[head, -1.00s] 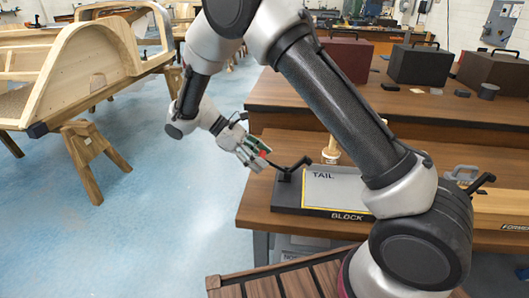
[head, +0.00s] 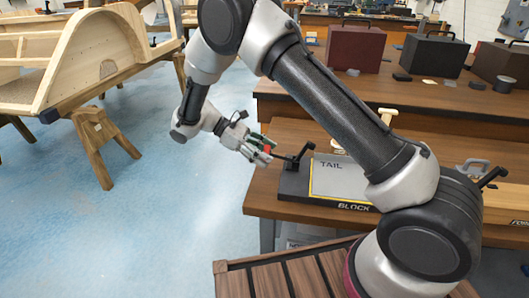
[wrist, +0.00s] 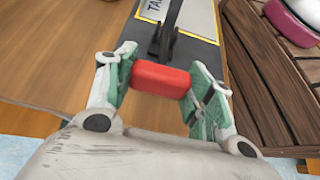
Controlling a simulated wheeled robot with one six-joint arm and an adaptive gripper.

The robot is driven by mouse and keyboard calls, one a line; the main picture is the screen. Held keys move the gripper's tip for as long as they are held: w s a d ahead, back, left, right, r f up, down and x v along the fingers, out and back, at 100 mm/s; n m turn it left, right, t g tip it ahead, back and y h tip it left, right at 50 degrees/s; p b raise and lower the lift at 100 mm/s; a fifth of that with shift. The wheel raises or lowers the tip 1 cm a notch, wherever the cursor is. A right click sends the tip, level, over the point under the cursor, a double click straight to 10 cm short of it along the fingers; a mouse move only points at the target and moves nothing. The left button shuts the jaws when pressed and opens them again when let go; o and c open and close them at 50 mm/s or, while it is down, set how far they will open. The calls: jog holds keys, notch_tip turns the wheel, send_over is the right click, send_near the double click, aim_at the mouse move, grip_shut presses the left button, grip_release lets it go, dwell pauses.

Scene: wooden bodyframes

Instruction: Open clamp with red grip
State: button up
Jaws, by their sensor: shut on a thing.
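The clamp (head: 297,161) is black and sits at the left end of the dark block board, with the white sheet marked TAIL (head: 335,177) beside it. Its lever sticks out to the left towards my gripper (head: 266,150). In the wrist view the red grip (wrist: 160,80) lies crosswise between the two green-padded fingers of my gripper (wrist: 160,92). The fingers are closed on its two ends. The black lever (wrist: 171,20) runs up from the grip to the clamp base (wrist: 163,43). My arm covers part of the board in the head view.
The board marked BLOCK (head: 354,208) lies on a wooden workbench (head: 265,195). A slatted wooden surface (head: 285,280) is in front. Dark toolboxes (head: 355,52) stand on the bench behind. A wooden body frame (head: 60,62) on trestles is at left, with clear blue floor between.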

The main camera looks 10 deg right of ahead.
jog(key=o, duration=1.5)
jog(key=shift+a, duration=0.15)
jog(key=shift+c, duration=0.2)
jog(key=v, duration=1.2)
jog(key=shift+w+f, duration=0.1)
jog(key=shift+w, duration=0.05)
